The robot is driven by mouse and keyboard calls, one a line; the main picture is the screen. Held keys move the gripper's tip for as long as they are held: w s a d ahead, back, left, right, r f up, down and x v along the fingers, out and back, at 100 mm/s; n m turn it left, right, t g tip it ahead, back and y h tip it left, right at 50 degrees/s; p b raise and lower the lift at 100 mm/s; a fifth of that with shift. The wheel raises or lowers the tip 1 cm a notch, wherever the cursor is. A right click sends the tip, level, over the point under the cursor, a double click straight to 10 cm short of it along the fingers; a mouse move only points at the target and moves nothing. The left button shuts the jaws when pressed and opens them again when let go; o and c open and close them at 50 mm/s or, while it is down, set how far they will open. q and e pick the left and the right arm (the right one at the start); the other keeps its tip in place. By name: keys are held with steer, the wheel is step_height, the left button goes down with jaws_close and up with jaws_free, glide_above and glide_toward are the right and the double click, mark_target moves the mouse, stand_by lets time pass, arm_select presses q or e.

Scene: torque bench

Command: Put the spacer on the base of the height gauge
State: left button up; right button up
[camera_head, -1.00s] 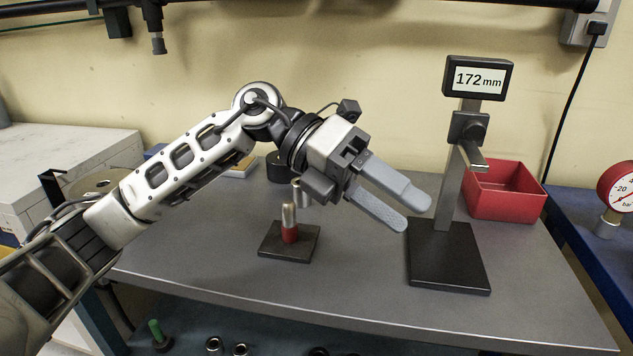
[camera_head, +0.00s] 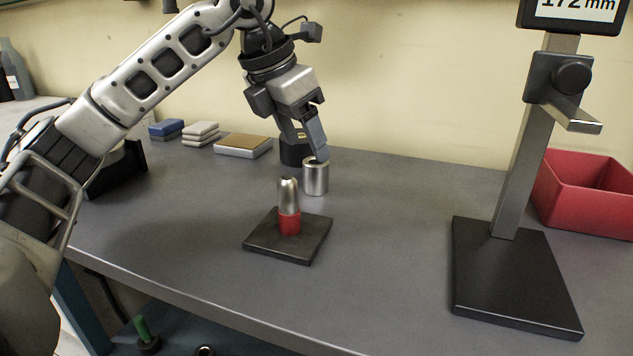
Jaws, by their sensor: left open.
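A short silver metal cylinder, which looks like the spacer (camera_head: 315,180), stands upright on the grey bench. My left gripper (camera_head: 313,154) points down at its top, open, with one fingertip overlapping its upper rim in the picture. I cannot tell whether they touch, and the other finger is mostly hidden. The height gauge stands at the right, with a black base (camera_head: 512,280), a grey column (camera_head: 530,150), a measuring arm (camera_head: 572,115) and a display (camera_head: 575,12) reading 172 mm, cut by the top edge. The top of the base is bare. My right gripper is out of view.
A black plate (camera_head: 270,244) with an upright red and silver post (camera_head: 289,207) stands in front of the cylinder. A black round object (camera_head: 292,154) is behind it. A red bin (camera_head: 585,208) is behind the gauge. Small blocks (camera_head: 243,146) lie at the back left.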

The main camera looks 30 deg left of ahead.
mark_target(315, 161)
arm_select(q)
steer(key=b+x, duration=0.1)
steer(key=x, duration=0.6)
steer(key=shift+w+a, duration=0.1)
steer(key=shift+w, duration=0.05)
steer(key=c, duration=1.2)
jaws_close()
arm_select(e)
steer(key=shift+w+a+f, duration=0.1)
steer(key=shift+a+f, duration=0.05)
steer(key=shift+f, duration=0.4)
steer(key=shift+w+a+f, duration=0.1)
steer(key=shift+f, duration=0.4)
arm_select(q)
steer(key=shift+r, duration=0.15)
